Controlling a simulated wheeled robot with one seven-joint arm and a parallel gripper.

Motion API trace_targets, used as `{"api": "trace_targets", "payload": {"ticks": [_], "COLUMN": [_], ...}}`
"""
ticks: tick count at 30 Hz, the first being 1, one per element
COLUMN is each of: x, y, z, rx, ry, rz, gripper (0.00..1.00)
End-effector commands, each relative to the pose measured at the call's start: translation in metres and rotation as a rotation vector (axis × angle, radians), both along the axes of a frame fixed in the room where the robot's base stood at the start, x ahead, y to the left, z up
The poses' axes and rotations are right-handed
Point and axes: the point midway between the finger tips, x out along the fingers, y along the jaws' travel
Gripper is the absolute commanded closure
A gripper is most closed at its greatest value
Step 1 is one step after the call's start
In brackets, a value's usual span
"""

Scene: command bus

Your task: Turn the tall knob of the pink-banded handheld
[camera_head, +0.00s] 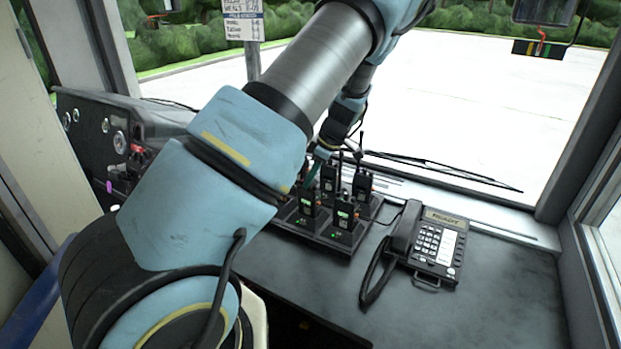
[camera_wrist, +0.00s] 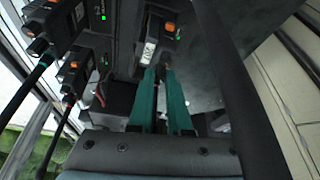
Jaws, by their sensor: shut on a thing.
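My gripper (camera_wrist: 161,74) has two green fingers, closed around a small dark part at the top of a handheld (camera_wrist: 149,50) in the wrist view. That part looks like a knob, but the fingertips hide most of it. In the head view, my gripper (camera_head: 313,172) is over the back left of the charging rack (camera_head: 335,244), largely hidden by my arm. Several black handhelds with antennas stand in the rack, among them a front left one (camera_head: 307,207) and a front right one (camera_head: 343,221). I cannot make out a pink band on any of them.
A desk phone (camera_head: 434,245) with a coiled cord stands right of the rack. The dark counter (camera_head: 480,310) is clear in front of it. The windscreen is behind the rack, and a dashboard with gauges (camera_head: 120,140) is at left. Neighbouring antennas (camera_wrist: 38,75) rise close to my gripper.

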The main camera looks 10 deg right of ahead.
Motion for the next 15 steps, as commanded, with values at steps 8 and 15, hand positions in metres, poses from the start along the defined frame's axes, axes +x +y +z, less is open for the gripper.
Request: {"api": "trace_targets", "payload": {"ticks": [8,15], "x": [-0.0011,-0.001], "y": [-0.0002,0.0005], "z": [-0.0033,0.0004], "rx": [-0.004,0.0], "ry": [-0.002,0.0], "rz": [-0.166,-0.242], "gripper": [1.0,1.0]}}
